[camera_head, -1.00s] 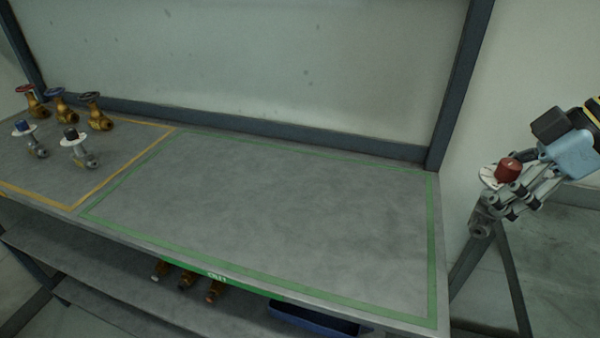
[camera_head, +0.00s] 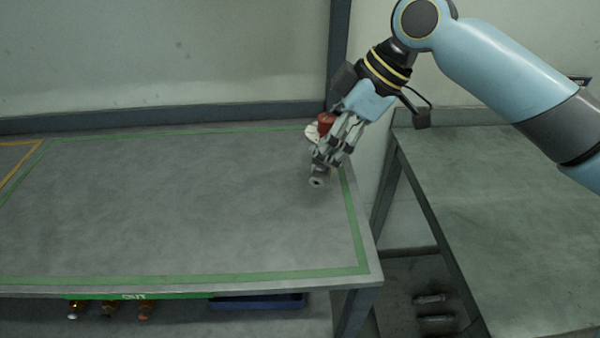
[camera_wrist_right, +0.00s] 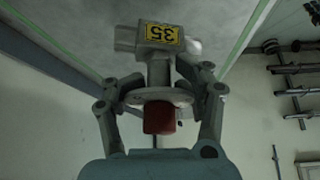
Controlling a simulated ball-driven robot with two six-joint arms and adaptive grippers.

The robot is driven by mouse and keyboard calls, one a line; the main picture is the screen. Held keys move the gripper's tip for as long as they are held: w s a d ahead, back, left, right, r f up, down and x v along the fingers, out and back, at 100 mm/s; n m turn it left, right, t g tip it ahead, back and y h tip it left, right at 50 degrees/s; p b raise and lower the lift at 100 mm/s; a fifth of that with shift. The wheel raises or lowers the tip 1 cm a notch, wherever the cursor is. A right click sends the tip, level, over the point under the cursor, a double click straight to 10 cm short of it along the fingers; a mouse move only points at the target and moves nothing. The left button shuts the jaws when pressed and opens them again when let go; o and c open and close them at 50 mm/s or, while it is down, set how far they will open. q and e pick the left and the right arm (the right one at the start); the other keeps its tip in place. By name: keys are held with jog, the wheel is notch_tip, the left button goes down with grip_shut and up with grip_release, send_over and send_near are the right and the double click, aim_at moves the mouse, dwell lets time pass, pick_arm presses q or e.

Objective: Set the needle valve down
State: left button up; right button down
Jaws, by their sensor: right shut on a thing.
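The needle valve is a grey metal body with a white disc and a red knob (camera_head: 326,120). My right gripper (camera_head: 330,160) is shut on it, at the right end of the green-outlined area of the bench (camera_head: 180,200). In the right wrist view, the valve body (camera_wrist_right: 158,45) carries a yellow tag reading 35, and the fingers (camera_wrist_right: 158,97) close on it around the white disc. The head view does not show clearly whether the valve touches the bench top. My left gripper is out of view.
The green-outlined area marked OUT (camera_head: 135,296) is otherwise clear. Several brass valves (camera_head: 108,310) and a blue tray (camera_head: 258,302) are on the shelf below. Another table (camera_head: 490,190) stands to the right.

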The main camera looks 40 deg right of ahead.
jog(key=x, duration=0.3)
jog(key=a+x, duration=0.1)
jog(key=x, duration=0.2)
jog(key=shift+a+f+p, duration=0.1)
jog(key=shift+f+p, duration=0.05)
jog(key=shift+p, duration=0.2)
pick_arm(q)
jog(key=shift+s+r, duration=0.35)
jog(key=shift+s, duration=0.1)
pick_arm(e)
jog(key=shift+f, duration=0.4)
jog(key=shift+f, duration=0.1)
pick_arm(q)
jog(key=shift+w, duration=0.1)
pick_arm(e)
jog(key=shift+c, duration=1.7)
grip_release()
jog(key=shift+f, duration=0.1)
